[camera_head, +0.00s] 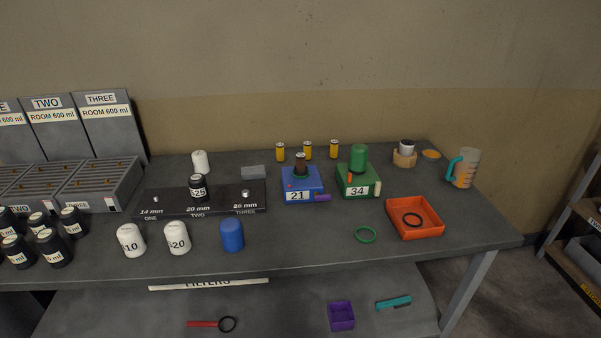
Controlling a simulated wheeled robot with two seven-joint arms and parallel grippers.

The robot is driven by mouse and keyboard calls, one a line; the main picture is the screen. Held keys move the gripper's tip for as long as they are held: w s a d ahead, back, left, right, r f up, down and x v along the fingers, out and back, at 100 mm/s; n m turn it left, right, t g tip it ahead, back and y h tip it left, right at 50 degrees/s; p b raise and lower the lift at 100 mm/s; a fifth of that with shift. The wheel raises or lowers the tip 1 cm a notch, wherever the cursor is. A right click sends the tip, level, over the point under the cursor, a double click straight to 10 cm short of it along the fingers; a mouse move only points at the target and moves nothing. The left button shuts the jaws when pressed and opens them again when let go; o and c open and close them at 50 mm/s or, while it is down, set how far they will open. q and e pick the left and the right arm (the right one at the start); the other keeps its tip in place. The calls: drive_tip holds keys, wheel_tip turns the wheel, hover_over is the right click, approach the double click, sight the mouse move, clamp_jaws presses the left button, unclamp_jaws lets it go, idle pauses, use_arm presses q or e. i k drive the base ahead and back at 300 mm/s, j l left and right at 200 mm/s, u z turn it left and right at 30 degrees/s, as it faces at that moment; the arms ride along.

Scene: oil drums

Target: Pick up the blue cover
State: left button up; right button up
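The blue cover (232,234) is a rounded blue cap standing upright near the front edge of the grey table, left of its middle. Two white covers of similar shape, marked 20 (177,238) and 10 (131,240), stand in a row to its left. The blue cover looks unobstructed and nothing touches it. Neither of my grippers shows in the head view.
Behind it lies a black plate (226,204) holding a black bottle (198,188). A blue box (300,191) and a green box (357,187) stand further right. An orange tray (414,233) and green ring (365,235) lie right.

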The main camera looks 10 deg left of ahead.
sight(230, 228)
drive_tip(key=i+l+u, duration=0.1)
drive_tip(key=u, duration=0.75)
